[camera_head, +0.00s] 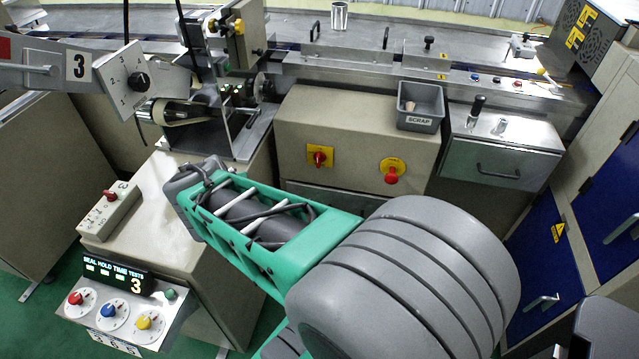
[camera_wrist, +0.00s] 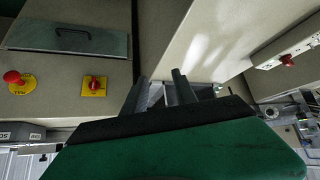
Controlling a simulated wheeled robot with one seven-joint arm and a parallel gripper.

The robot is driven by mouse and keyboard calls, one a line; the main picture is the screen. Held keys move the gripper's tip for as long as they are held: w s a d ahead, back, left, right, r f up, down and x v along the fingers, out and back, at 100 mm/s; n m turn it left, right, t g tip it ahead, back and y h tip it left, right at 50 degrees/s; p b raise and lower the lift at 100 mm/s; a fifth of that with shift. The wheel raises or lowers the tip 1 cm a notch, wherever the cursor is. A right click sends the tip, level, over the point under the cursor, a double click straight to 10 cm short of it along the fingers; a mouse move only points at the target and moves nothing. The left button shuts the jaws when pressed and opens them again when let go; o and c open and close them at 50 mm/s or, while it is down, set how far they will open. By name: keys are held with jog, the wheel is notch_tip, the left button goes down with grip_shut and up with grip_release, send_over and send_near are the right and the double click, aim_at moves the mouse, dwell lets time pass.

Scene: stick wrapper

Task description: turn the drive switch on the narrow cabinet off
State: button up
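A red rotary switch on a yellow plate (camera_head: 319,157) is on the front of a beige cabinet (camera_head: 350,122). Its handle looks roughly upright. It also shows left of my fingers in the wrist view (camera_wrist: 94,84). Another red knob (camera_head: 110,196) is on a small beige box atop a narrower cabinet at left; it shows at the right in the wrist view (camera_wrist: 287,60). Labels are too small to read, so I cannot tell which is the drive switch. My gripper (camera_wrist: 163,88) has its fingers apart, with nothing held visible. Its fingertips are hidden in the head view.
A round red button on yellow (camera_head: 391,171) is right of the rotary switch. A grey scrap bin (camera_head: 420,106) stands on the cabinet top. A panel with coloured knobs (camera_head: 125,312) is at the lower left. A drawer (camera_head: 500,163) is at the right.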

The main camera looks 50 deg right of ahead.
jog(key=d+f+m+h+b, duration=0.5)
jog(key=d+f+b, duration=0.4)
jog(key=d+f, duration=0.45)
jog(key=h+b, duration=0.6)
jog(key=b, duration=0.1)
send_near(318, 162)
jog(key=d, duration=0.2)
jog(key=shift+m+t, duration=0.3)
jog(key=shift+t, duration=0.1)
jog(key=x, duration=0.6)
jog(key=shift+w+d+f, duration=0.2)
jog(key=shift+w+d, duration=0.05)
jog(key=shift+w, duration=0.15)
jog(key=shift+c, duration=0.4)
grip_shut()
